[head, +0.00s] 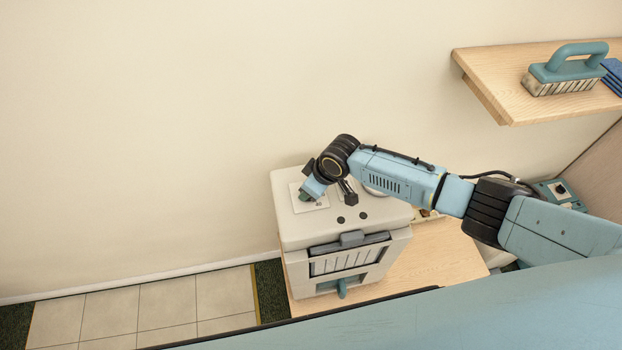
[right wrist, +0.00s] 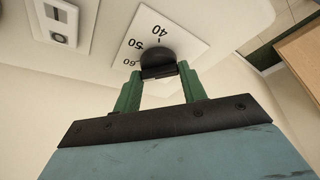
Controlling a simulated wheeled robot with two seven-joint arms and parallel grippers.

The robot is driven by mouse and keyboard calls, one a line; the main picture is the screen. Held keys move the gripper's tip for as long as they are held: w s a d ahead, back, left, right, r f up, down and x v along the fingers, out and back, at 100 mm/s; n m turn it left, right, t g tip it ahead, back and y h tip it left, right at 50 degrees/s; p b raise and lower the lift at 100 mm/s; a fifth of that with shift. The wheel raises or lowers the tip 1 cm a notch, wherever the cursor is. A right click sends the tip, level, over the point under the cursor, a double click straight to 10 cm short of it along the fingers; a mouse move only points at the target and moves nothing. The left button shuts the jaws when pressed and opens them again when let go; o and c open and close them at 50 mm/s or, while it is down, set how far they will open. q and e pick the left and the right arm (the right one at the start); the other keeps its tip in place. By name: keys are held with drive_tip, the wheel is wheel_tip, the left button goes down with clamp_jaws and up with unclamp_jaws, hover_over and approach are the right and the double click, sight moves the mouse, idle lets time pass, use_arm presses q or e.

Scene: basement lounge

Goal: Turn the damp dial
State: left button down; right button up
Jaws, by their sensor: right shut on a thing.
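The damp dial (right wrist: 157,60) is a dark round knob on a white plate (right wrist: 186,35) marked 40, 50 and 60, in the right wrist view. My right gripper (right wrist: 160,75) has its green fingers shut on the dial. In the head view the dial's white plate (head: 298,204) is on the top left of a pale box-shaped appliance (head: 290,236), and my right gripper (head: 307,194) reaches down to it. The dial itself is hidden there by the gripper and wrist. My left gripper is not in view.
The appliance stands on a wooden table (head: 440,255) against the wall. A wooden shelf (head: 490,80) holding a teal-handled brush (head: 565,72) is at the upper right. My right arm crosses above the table. The wall area left of the appliance is clear.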

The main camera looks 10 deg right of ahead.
drive_tip(key=shift+r+m+p, duration=0.1)
drive_tip(key=shift+m+p, duration=0.3)
drive_tip(key=shift+m, duration=0.1)
drive_tip(key=o, duration=1)
drive_tip(key=shift+c, duration=0.2)
drive_tip(key=p+v, duration=0.1)
drive_tip(key=v, duration=1.2)
drive_tip(key=shift+s+a+r, duration=0.15)
drive_tip(key=shift+s, duration=0.1)
